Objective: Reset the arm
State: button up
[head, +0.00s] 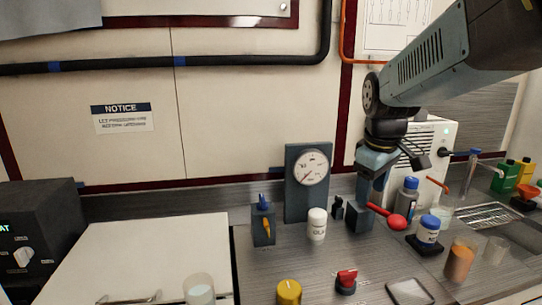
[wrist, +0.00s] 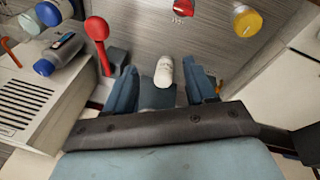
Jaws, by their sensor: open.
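My arm (head: 430,65) reaches in from the upper right of the head view and bends down at the wrist. My gripper (head: 388,160) hangs above the bench, in front of the white machine. In the wrist view my gripper (wrist: 162,90) shows two blue-grey fingers spread apart, with nothing held between them. A white bottle (head: 317,224) stands on the bench; in the wrist view the bottle (wrist: 164,70) shows beyond the gap between the fingers. A red-ended lever (head: 397,222) is close below my gripper, and the lever (wrist: 97,30) also shows left of the fingers.
A gauge (head: 311,167) on a dark panel stands at the back. A grey bottle (head: 406,195), a blue-lidded jar (head: 429,231) and the white machine (head: 432,150) are at right. A yellow knob (head: 289,291) and red switch (head: 347,280) are in front. The pale board (head: 150,255) is mostly clear.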

jog(key=s+d+r+m+t, duration=0.1)
jog(key=s+m+t, duration=0.2)
jog(key=s+m, duration=0.4)
jog(key=shift+s+d+y, duration=0.3)
jog(key=shift+s+d, duration=0.1)
jog(key=shift+s, duration=1.6)
